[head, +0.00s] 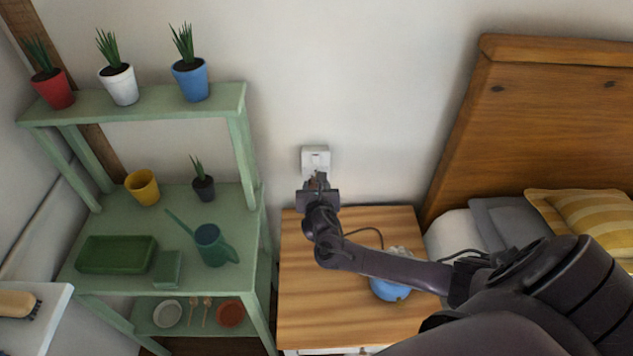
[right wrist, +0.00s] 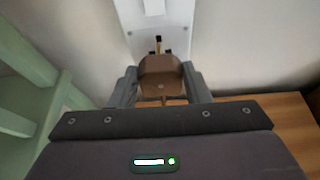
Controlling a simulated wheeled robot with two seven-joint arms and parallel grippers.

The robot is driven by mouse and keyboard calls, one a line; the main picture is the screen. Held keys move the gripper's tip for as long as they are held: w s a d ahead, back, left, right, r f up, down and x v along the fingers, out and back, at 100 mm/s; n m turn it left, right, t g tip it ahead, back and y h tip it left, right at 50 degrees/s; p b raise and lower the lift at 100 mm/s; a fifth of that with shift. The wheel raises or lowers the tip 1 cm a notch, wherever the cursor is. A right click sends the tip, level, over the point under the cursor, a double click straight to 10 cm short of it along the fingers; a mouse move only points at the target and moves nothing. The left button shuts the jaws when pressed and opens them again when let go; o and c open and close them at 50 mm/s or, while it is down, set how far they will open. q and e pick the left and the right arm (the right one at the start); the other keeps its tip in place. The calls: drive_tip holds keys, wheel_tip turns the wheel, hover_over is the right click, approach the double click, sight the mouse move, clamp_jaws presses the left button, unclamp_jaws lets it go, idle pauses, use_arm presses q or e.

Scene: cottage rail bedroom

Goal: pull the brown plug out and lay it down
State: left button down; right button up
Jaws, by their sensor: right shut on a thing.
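The brown plug (right wrist: 161,74) sits between the two fingers of my right gripper (right wrist: 160,84), which is shut on it. A short metal pin shows between the plug's front and the white wall socket (right wrist: 178,36). I cannot tell whether the pin's tip is still inside the socket. In the head view my right gripper (head: 318,186) is just below the wall socket (head: 315,155), above the back edge of the wooden nightstand (head: 310,285). The gripper mostly hides the plug there. My left gripper is not in view.
A blue round object (head: 390,289) stands on the nightstand, partly behind my right arm, with a dark cord (head: 368,232) near it. The nightstand's left part is clear. A green shelf (head: 245,150) with pots stands left; a wooden headboard (head: 550,110) stands right.

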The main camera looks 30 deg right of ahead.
drive_tip(key=shift+s+a+p, duration=0.3)
drive_tip(key=shift+s+p, duration=0.15)
drive_tip(key=shift+s, duration=0.05)
drive_tip(key=shift+s+a+p, duration=0.3)
drive_tip(key=shift+s+p, duration=0.1)
drive_tip(key=shift+s, duration=0.1)
